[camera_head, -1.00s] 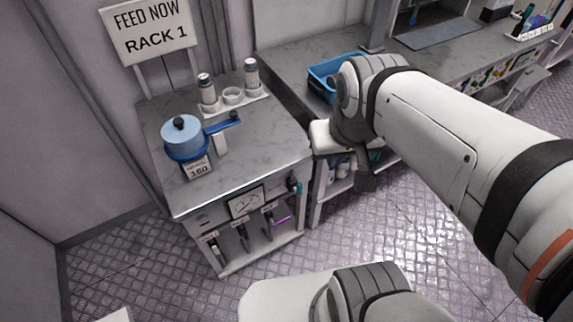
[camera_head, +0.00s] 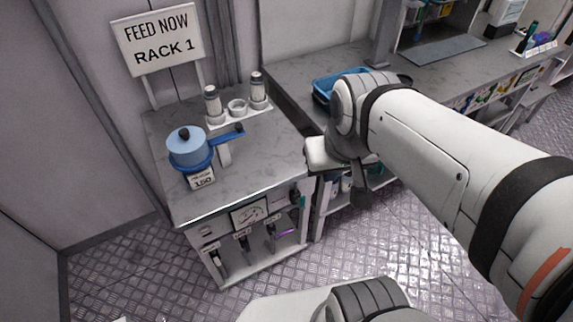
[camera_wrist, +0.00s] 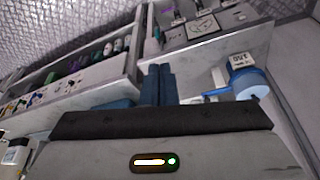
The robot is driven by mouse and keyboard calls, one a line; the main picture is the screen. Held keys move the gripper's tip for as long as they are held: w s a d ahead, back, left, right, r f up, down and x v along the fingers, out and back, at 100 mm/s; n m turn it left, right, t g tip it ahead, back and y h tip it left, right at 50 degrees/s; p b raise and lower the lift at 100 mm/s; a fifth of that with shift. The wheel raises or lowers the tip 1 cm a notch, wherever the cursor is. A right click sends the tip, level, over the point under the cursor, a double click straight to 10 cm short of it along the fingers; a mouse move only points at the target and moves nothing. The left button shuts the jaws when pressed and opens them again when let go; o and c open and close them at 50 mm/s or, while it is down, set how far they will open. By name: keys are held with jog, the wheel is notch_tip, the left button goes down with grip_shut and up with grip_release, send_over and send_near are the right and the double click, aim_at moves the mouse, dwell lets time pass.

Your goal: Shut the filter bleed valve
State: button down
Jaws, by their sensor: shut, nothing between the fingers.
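The tags are too small to read, so I cannot tell which lever is the filter bleed valve. A blue lidded pot (camera_head: 188,150) with a blue handle stands on the counter above a small number card (camera_head: 202,180). My gripper (camera_head: 361,192) hangs right of the counter, apart from the levers.
A sign reading FEED NOW RACK 1 (camera_head: 158,40) stands behind the counter. Two white bottles and a ring sit on a white holder (camera_head: 240,116). A blue tray (camera_head: 326,90) lies on the longer bench to the right. The metal floor in front is open.

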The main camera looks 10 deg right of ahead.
aim_at(301, 200)
jog(key=w+a+f+t+h+b, duration=0.1)
jog(key=w+f+b, duration=0.4)
jog(key=f+b, duration=0.7)
jog(key=w+a+f+n+t+h+b, duration=0.1)
jog(key=w+a+f+b, duration=0.3)
jog(key=f+b, duration=0.8)
jog(key=w+a+f+n+h+b, duration=0.1)
jog(key=w+a+f+h+b, duration=0.1)
jog(key=w+f+b, duration=0.5)
notch_tip(301, 200, down, 5)
jog(key=a+b, duration=0.1)
jog(key=b, duration=1)
jog(key=shift+f+t, duration=0.15)
jog(key=shift+t, duration=0.25)
jog(key=w+d+f+b, duration=0.4)
jog(key=w+d+f, duration=0.2)
jog(key=d+f, duration=0.1)
jog(key=shift+w+f+b, duration=0.15)
jog(key=shift+f+b, duration=0.2)
jog(key=shift+f, duration=0.1)
jog(key=shift+r+p, duration=0.25)
jog(key=shift+p, duration=0.7)
